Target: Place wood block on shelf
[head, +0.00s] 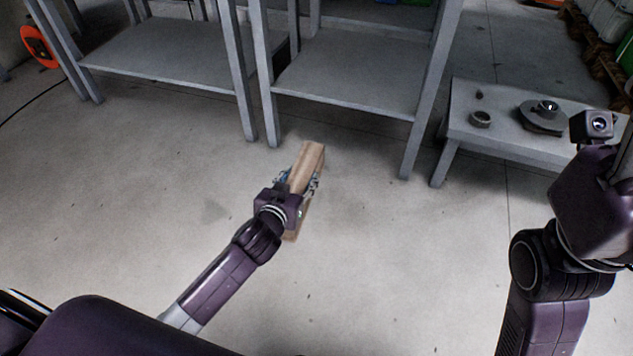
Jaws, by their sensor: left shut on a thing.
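The wood block (309,158) is a long light-brown piece near the middle of the head view. My left gripper (298,184) is shut around its middle and holds it above the floor. The gripper hides part of the block, and its lower end shows below the wrist. Two grey shelf units stand beyond the block. The lower board of the nearer right unit (350,78) and that of the left unit (165,52) look bare. My right arm is at the right edge, and its gripper fingers are not visible.
A low grey table (470,132) at the right holds a small ring-shaped part (480,119) and a round flat part (541,118). Shelf legs stand close beyond the block. An orange ring-like object (39,47) is at far left. The concrete floor (120,200) around my left arm is clear.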

